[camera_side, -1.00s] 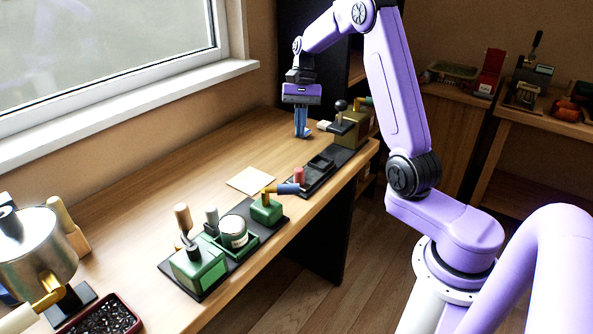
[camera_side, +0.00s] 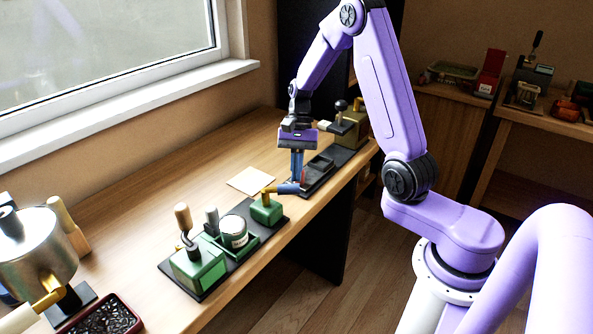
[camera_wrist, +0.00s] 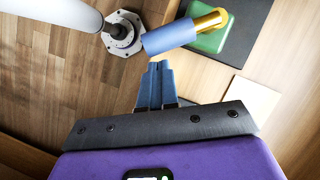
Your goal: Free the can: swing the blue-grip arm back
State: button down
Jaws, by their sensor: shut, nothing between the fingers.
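The blue grip (camera_side: 289,188) sits on the end of a brass arm (camera_side: 268,190) that rises from a green block (camera_side: 266,211). It points right, past the bench's front edge side. My gripper (camera_side: 297,181) is shut and empty, fingers down, just beside the blue grip. In the wrist view the blue grip (camera_wrist: 169,38) lies just beyond my fingertips (camera_wrist: 157,66), with the brass arm (camera_wrist: 207,21) at its right. I cannot tell whether they touch.
A green block with a tan-handled lever (camera_side: 184,218) stands left of the can. A black fixture (camera_side: 322,172) lies close right of my gripper, with a ball-knob lever (camera_side: 341,107) behind. A paper sheet (camera_side: 250,181) lies flat. The bench behind is clear.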

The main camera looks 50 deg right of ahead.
aim_at(299, 187)
jog(key=shift+s+a, duration=0.1)
jog(key=shift+a, duration=0.1)
jog(key=shift+s+a+m+t+y, duration=0.1)
jog(key=shift+s+a+m+t, duration=0.3)
jog(key=shift+m, duration=0.35)
jog(key=shift+s+a+m+t+y, duration=0.1)
jog(key=shift+s+a+m+t, duration=0.15)
jog(key=shift+s+m, duration=0.45)
jog(key=shift+s+a+m+t+y, duration=0.1)
jog(key=shift+s+a+m+t, duration=0.2)
jog(key=shift+m, duration=0.55)
